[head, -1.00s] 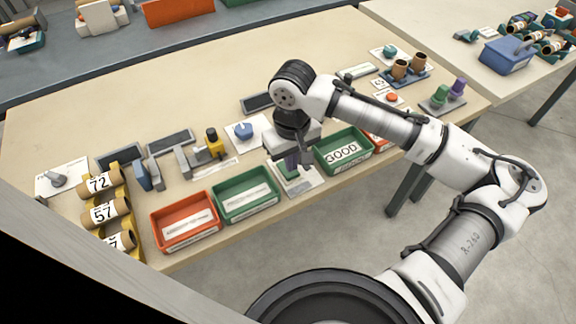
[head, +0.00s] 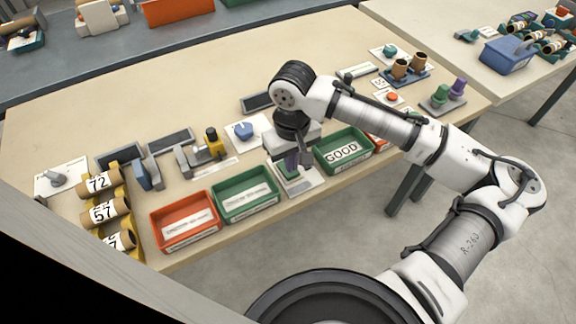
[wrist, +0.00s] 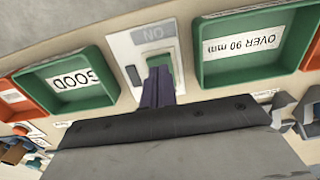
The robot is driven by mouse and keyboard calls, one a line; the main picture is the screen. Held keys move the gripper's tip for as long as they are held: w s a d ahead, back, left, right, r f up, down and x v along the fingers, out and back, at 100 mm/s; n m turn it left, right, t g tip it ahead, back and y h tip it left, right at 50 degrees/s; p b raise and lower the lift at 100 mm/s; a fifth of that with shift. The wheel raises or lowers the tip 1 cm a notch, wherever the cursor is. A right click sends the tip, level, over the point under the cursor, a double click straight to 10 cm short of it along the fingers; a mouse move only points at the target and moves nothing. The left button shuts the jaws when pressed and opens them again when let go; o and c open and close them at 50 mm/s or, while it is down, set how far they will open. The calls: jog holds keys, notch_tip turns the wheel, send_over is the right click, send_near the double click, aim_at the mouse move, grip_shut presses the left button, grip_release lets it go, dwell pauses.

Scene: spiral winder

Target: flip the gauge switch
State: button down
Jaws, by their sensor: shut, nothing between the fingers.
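The gauge switch is a green rocker (wrist: 166,58) on a white plate (wrist: 126,47) with a grey label reading ON, upside down in the wrist view. In the head view its plate (head: 310,183) lies at the front edge of the table, between two green bins. My gripper (wrist: 158,72) is shut and empty, its purple fingers pointing at the rocker and covering part of it. In the head view my gripper (head: 304,163) is just above the switch plate. I cannot tell whether the fingertips touch the rocker.
The green GOOD bin (head: 366,161) stands close on the right and another green bin (head: 218,207) close on the left, with an orange bin (head: 158,240) beyond it. A blue knob (head: 243,130) on a white plate lies behind. The table's back middle is clear.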

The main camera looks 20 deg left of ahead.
jog(key=shift+f+b, duration=0.4)
jog(key=shift+f, duration=0.35)
jog(key=shift+r, duration=0.1)
notch_tip(320, 180, up, 7)
jog(key=p, duration=0.6)
jog(key=shift+p, duration=0.4)
dwell(0.4)
